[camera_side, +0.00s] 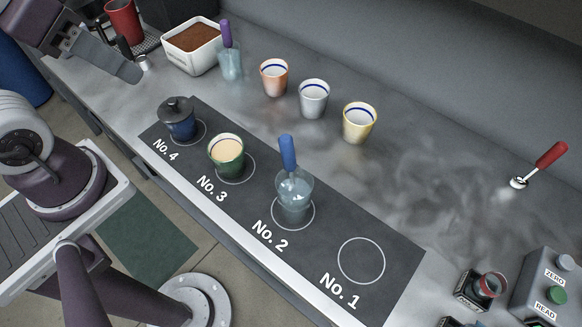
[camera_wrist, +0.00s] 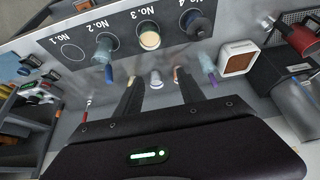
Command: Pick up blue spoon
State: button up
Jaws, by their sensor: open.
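The blue spoon (camera_side: 287,152) stands in a clear glass of water (camera_side: 294,192) on the No. 2 circle of the dark mat (camera_side: 330,226). Its handle sticks up above the rim; its lower end is in the glass and hard to make out. In the wrist view the blue handle (camera_wrist: 109,74) and the glass (camera_wrist: 104,48) are left of my fingers. My gripper (camera_wrist: 157,77) is open and empty, apart from the spoon. In the side view part of my gripper (camera_side: 118,64) shows at the upper left, far from the spoon.
A green cup (camera_side: 226,160) stands on No. 3 and a dark lidded pot (camera_side: 178,124) on No. 4. No. 1 is empty. Several cups stand behind the mat. A purple spoon (camera_side: 227,35) stands in another glass; a red-handled spoon (camera_side: 550,156) is at the right.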

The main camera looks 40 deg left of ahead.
jog(key=n+g, duration=0.6)
jog(key=n, duration=1.3)
send_over(288, 155)
jog(key=w+a, duration=0.1)
notch_tip(288, 155, down, 12)
jog(key=shift+a+r, duration=0.1)
jog(key=shift+n, duration=0.4)
jog(key=f, duration=0.7)
jog(key=shift+s+d+f, duration=0.15)
jog(key=shift+d+f, duration=0.1)
grip_shut()
